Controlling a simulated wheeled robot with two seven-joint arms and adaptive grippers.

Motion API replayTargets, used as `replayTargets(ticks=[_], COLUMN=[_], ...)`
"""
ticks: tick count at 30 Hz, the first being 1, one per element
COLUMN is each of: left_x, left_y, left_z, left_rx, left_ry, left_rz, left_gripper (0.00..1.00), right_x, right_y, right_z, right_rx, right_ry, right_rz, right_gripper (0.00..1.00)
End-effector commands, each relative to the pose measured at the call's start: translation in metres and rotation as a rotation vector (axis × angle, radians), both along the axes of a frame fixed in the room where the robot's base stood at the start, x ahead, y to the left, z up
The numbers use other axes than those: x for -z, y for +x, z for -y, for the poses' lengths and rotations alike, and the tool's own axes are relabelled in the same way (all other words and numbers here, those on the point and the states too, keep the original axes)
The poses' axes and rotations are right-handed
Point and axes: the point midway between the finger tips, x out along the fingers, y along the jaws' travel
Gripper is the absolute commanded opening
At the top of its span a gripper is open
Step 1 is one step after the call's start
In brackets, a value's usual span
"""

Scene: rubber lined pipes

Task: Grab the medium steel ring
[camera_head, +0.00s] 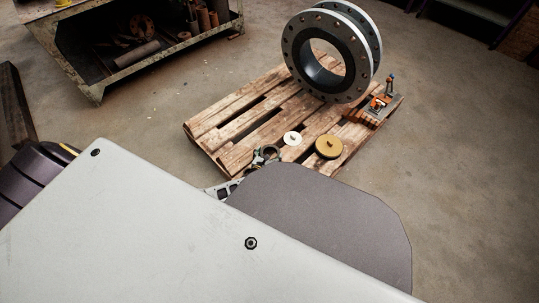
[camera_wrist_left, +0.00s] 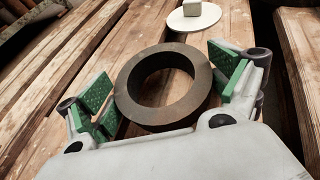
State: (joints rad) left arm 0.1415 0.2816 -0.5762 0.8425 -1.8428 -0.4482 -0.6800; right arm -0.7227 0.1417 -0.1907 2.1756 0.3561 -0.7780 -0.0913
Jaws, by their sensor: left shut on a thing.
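The steel ring (camera_wrist_left: 165,116) is dark, brownish and thick-walled, and lies flat in the left wrist view just ahead of my palm. My left gripper (camera_wrist_left: 164,84) is shut on it, with one green finger pad at each side of its outer rim. In the head view my left gripper (camera_head: 262,158) is at the near edge of the wooden pallet (camera_head: 238,108), small and partly hidden by my arm. I cannot tell whether the ring rests on the boards or is slightly lifted. My right gripper is not in view.
A white disc (camera_head: 292,138) and a brass-coloured disc (camera_head: 329,147) lie just right of my gripper. A large flanged pipe ring (camera_head: 298,68) stands upright at the pallet's back. An orange-and-grey tool (camera_head: 378,103) is at its right. A metal workbench (camera_head: 150,63) stands back left.

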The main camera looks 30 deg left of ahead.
Motion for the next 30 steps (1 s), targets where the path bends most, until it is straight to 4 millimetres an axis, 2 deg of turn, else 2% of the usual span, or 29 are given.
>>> replayTargets(ticks=[8,14,30], left_x=[-0.015,-0.03,-0.079], left_y=[0.001,0.001,0.001], left_z=[0.0,0.0,0.0], left_rx=[-0.001,0.0,0.0], left_ry=[0.001,0.0,0.0], left_rz=[0.003,0.002,0.003], left_gripper=[0.57,0.57,0.57], right_x=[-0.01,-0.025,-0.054], right_y=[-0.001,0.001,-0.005], right_z=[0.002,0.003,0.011], right_rx=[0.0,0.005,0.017], right_ry=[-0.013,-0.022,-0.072], right_rz=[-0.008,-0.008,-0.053], right_gripper=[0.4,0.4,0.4])
